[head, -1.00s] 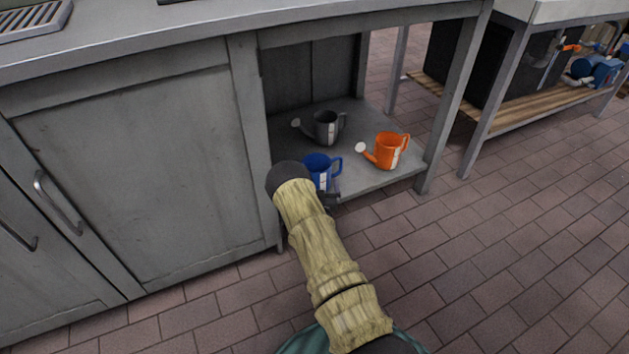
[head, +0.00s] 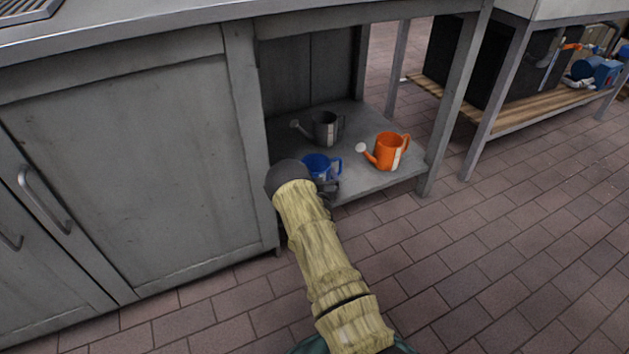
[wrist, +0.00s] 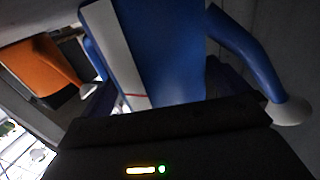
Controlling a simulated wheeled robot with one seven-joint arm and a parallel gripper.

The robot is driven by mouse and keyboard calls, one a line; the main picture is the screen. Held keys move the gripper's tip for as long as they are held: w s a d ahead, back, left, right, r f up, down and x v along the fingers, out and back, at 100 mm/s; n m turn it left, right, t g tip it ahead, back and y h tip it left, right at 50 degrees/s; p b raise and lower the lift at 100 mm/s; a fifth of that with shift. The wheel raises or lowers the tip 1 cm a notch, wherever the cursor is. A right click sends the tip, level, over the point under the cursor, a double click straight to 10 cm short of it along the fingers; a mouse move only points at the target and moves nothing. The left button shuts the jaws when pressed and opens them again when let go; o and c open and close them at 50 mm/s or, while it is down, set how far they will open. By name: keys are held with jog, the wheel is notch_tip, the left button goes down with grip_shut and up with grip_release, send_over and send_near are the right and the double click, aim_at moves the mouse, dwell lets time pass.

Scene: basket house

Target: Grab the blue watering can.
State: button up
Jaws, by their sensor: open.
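The blue watering can (head: 317,165) stands on the low grey shelf (head: 350,187), near its front left. My arm hides its left side, and my gripper hides its lower part. In the wrist view, the blue can (wrist: 170,50) fills the upper middle very close up, with a white stripe on its body and its spout reaching to the right. My gripper (head: 328,187) is at the can's near side, mostly hidden by my wrist in the head view. It is open. Whether the can is between the fingers cannot be told.
An orange watering can (head: 387,152) stands to the right on the same shelf, and a grey one (head: 326,130) behind. A cabinet post (head: 252,130) rises just left of my wrist, and the counter (head: 200,28) is overhead. The tiled floor at right is clear.

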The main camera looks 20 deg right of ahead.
jog(key=shift+s+a, duration=0.1)
jog(key=shift+s, duration=0.05)
jog(key=c, duration=0.7)
notch_tip(320, 180, up, 10)
jog(key=p, duration=0.6)
dwell(0.4)
